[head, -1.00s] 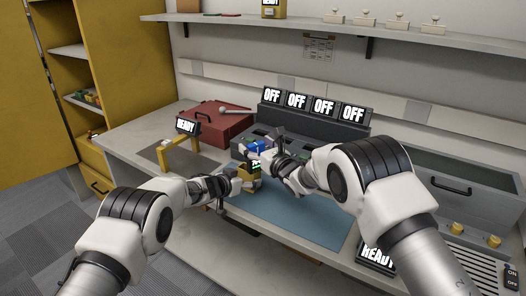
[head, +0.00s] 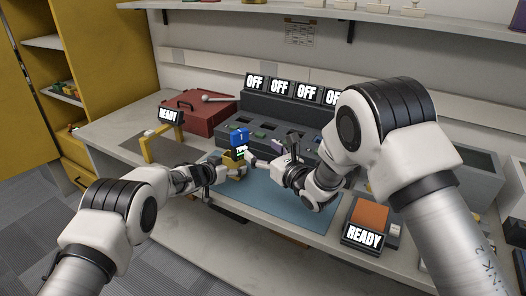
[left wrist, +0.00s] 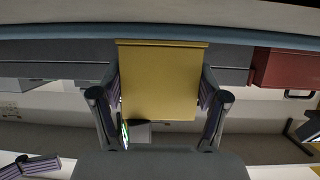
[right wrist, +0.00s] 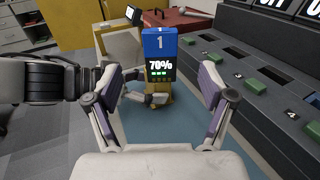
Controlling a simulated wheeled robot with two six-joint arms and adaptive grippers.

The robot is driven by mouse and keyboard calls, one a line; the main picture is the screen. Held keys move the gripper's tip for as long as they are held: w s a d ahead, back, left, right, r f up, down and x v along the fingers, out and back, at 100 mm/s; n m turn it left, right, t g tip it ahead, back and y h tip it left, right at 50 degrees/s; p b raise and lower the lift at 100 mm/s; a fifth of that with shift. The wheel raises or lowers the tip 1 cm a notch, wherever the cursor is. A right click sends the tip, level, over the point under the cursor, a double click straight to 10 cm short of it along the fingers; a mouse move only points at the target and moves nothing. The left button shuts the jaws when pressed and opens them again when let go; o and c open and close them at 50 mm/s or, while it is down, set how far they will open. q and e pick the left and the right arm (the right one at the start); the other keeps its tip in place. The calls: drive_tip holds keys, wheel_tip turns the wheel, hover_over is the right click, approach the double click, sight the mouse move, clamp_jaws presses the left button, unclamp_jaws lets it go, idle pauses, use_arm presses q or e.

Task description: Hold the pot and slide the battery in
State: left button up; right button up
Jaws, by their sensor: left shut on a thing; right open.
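The yellow pot (head: 234,165) is upright at the back left of the blue mat. My left gripper (head: 222,172) is shut on it, and its fingers clasp both sides of the yellow body (left wrist: 160,82) in the left wrist view. The blue battery (head: 238,137), marked 1, stands upright on top of the pot, with a black 70% panel and green bars at its lower part. It also shows in the right wrist view (right wrist: 160,45). How deep it sits is unclear. My right gripper (right wrist: 160,85) is open and empty, its fingers apart and short of the battery.
A grey charger row (head: 285,135) with OFF signs and several slots stands behind. A red case (head: 205,112) is at the back left. A READY sign (head: 364,236) with an orange pad (head: 370,215) is at the front right. The blue mat (head: 270,205) has free room.

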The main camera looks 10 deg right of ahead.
sight(241, 133)
idle(0.4)
drive_tip(key=shift+o, duration=0.5)
drive_tip(key=shift+s+a+r, duration=0.15)
drive_tip(key=shift+a+r, duration=0.2)
drive_tip(key=shift+a, duration=0.1)
drive_tip(key=x, duration=0.6)
drive_tip(key=shift+w+a, duration=0.1)
drive_tip(key=shift+w, duration=0.2)
drive_tip(key=x, duration=0.5)
drive_tip(key=shift+w+d+f, duration=0.1)
drive_tip(key=shift+w+d, duration=0.15)
drive_tip(key=shift+w, duration=0.15)
drive_tip(key=c, duration=1.4)
